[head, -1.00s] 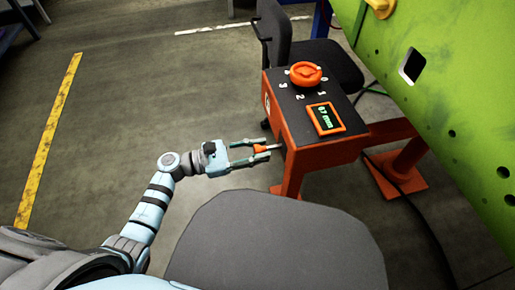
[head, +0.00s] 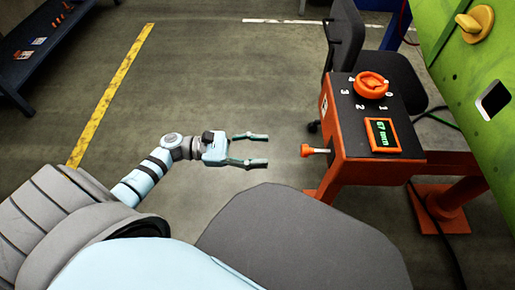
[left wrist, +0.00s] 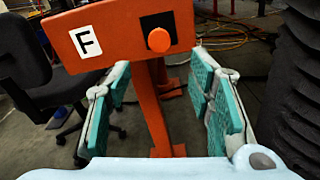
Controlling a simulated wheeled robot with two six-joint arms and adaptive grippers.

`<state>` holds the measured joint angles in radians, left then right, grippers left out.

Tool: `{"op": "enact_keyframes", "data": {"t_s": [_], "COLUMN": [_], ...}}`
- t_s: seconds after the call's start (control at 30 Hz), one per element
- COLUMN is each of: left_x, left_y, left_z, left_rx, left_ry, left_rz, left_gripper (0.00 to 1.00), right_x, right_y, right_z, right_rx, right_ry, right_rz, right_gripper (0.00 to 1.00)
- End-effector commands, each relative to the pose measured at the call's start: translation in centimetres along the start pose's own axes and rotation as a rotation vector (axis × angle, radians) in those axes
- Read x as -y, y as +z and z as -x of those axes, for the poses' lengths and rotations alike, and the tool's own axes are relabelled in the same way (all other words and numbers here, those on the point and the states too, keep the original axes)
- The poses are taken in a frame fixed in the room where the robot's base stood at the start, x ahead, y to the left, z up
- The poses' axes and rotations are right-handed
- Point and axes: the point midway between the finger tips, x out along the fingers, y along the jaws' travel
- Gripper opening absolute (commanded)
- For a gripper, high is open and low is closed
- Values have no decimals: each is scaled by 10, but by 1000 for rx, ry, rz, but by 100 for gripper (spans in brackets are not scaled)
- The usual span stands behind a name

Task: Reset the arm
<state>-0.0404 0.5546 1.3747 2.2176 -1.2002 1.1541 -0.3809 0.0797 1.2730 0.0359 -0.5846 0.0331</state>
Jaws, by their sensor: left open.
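My left gripper (head: 266,149) is open and empty, pointing right in the head view. It is apart from the orange knob (head: 306,150) on a short rod that sticks out of the side of the orange control box (head: 338,128). In the left wrist view the round orange knob (left wrist: 159,39) sits in front of a black square on the box face, above and between the spread teal fingers (left wrist: 165,100). An "F" label is left of it. The box top has an orange dial (head: 371,85) with numbers and a display (head: 382,135) reading 67 mm. My right gripper is not in view.
A green panel (head: 460,65) with holes and a yellow handle stands at the right. A dark office chair (head: 375,75) is behind the box. A dark shelf (head: 35,45) stands at the far left. Bare floor lies left of the box, with a yellow line (head: 115,90).

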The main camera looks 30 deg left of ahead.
Motion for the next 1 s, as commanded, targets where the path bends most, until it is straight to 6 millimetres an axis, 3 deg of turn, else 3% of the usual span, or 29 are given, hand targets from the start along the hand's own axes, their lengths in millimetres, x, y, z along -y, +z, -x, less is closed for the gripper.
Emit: {"op": "enact_keyframes", "data": {"t_s": [0.53,0.63,0.67,0.73,0.83,0.9,1.0], "left_x": [0,-3,-4,-4,6,24,55], "left_y": [0,-3,-14,-54,-140,-199,-254], "left_z": [5,5,6,13,37,66,104], "left_rx": [0,-16,-65,-245,-592,-822,-1024], "left_ry": [1,12,12,-23,-185,-396,-752], "left_rz": [-1,-79,-149,-359,-754,-1037,-1374], "left_gripper": [48,48,48,48,48,48,48], "right_x": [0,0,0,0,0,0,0], "right_y": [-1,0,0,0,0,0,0], "right_z": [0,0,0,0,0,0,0], "right_rx": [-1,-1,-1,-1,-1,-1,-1], "right_ry": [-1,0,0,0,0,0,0], "right_rz": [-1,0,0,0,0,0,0], "right_gripper": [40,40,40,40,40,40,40]}}
